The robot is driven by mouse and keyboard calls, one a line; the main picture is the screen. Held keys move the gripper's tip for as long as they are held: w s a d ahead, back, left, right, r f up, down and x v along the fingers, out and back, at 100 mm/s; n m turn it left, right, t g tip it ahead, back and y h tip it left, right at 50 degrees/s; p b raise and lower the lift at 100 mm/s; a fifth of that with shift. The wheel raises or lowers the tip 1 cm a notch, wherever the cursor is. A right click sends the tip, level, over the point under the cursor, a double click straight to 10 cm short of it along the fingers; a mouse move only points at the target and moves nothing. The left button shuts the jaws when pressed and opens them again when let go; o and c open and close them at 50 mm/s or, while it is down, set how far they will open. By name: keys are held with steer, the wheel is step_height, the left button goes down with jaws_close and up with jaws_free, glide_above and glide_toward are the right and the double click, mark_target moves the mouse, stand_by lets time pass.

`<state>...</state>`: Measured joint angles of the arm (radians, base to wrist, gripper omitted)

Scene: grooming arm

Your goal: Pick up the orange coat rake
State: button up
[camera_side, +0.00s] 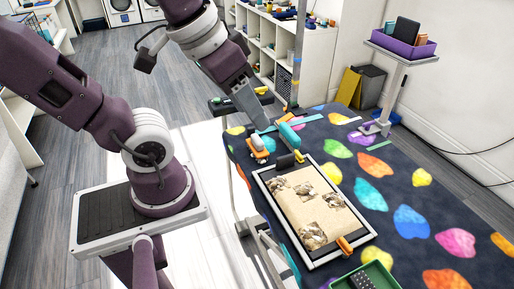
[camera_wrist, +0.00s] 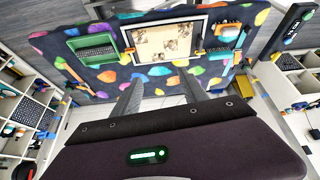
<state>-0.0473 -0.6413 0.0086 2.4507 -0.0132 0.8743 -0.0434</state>
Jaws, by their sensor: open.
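Several orange tools lie on the grooming table (camera_side: 405,185), and I cannot tell for sure which is the coat rake. One orange and white tool (camera_side: 258,150) lies beyond the far end of the framed tray, beside a teal cylinder (camera_side: 288,134). A small orange piece (camera_side: 345,244) sits at the tray's near right edge; it also shows in the wrist view (camera_wrist: 129,50). My gripper (camera_side: 262,115) is above the table's far left end, open and empty. In the wrist view its fingers (camera_wrist: 160,95) are apart with nothing between them.
The white-framed tray (camera_side: 259,186) with tan, patterned contents lies mid-table. A green tray (camera_side: 375,263) is at the near end, also visible in the wrist view (camera_wrist: 71,45). A purple bin (camera_side: 405,46) stands on a pedestal behind. The table's right side is largely clear.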

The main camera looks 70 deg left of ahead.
steer(key=w+a+f+n+g, duration=0.2)
steer(key=w+a+n, duration=0.35)
steer(key=w, duration=0.45)
steer(key=n+g, duration=0.3)
steer(key=n, duration=0.8)
glide_above(257, 138)
steer(key=f, duration=2.6)
steer(key=shift+w, duration=0.4)
steer(key=f, duration=0.6)
steer(key=shift+s+d+f, duration=0.1)
steer(key=shift+s+f, duration=0.1)
steer(key=shift+s, duration=0.2)
steer(key=shift+c, duration=0.4)
jaws_close()
